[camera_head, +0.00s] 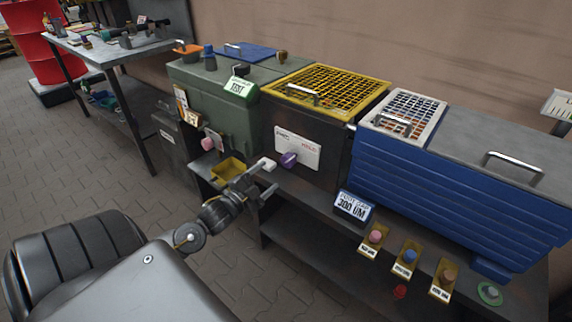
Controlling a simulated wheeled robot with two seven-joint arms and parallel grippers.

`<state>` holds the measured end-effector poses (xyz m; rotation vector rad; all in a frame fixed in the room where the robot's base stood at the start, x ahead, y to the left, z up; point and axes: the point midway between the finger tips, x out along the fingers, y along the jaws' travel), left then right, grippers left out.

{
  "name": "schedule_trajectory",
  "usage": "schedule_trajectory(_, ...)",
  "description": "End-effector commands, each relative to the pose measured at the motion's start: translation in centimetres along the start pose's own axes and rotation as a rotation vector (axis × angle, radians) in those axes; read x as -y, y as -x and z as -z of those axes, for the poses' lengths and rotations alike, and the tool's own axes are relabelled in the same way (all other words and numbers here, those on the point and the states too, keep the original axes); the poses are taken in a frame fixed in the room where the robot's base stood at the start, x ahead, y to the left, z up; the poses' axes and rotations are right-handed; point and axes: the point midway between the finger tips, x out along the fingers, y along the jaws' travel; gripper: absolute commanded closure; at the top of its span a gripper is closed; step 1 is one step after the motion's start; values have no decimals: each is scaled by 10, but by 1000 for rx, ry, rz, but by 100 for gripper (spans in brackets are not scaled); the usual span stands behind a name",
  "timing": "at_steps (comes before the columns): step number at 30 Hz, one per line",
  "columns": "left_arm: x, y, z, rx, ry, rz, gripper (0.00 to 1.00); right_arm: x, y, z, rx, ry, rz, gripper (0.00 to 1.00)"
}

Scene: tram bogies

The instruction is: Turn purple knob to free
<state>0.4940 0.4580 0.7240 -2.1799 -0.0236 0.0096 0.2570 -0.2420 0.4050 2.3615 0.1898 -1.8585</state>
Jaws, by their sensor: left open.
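The purple knob (288,159) sits on a white label plate (304,150) on the front of the dark cabinet with the yellow grille lid. The lettering on the plate is too small to read. My left gripper (268,178) is open, just left of and below the knob, with its fingers pointing toward the cabinet. It appears apart from the knob, with nothing between its fingers. My right gripper is not in view.
A green box (222,100) stands left of the cabinet and a blue ribbed unit (450,180) stands right. A yellow tray (229,170) lies beside my left gripper. A sign (353,206) and several coloured buttons sit along the shelf's front edge.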

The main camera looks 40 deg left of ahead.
Motion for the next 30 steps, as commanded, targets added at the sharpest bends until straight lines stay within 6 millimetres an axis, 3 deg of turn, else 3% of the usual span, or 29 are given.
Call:
schedule_trajectory(15,0,-86,-1,1,1,1,36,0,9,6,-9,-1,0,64)
schedule_trajectory(21,0,-100,0,1,1,0,36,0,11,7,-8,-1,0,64)
schedule_trajectory(30,-1,-101,-1,2,1,-1,37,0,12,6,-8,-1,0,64)
